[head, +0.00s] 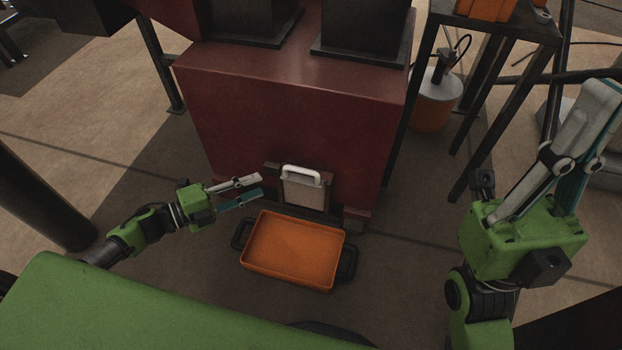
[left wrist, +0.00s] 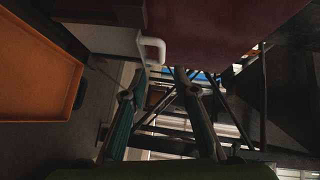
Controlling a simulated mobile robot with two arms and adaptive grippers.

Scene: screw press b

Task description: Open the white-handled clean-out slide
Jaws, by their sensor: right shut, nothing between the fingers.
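The clean-out slide (head: 304,194) is a pale plate low on the front of the dark red press body (head: 290,120). Its white handle (head: 301,172) is a loop along the plate's top edge. The handle also shows in the left wrist view (left wrist: 152,47), beyond the fingertips. My left gripper (head: 262,186) is to the left of the slide, its fingers pointing right toward it. Its fingers are apart and nothing is between them, also in the left wrist view (left wrist: 158,72). My right gripper (head: 606,92) is shut and empty, raised at the far right, well away from the slide.
An orange tray (head: 290,276) with dark side handles lies on the floor just in front of the slide. A black-legged stand (head: 483,100) and an orange-and-grey canister (head: 437,95) are right of the press. A dark post (head: 40,200) stands at left.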

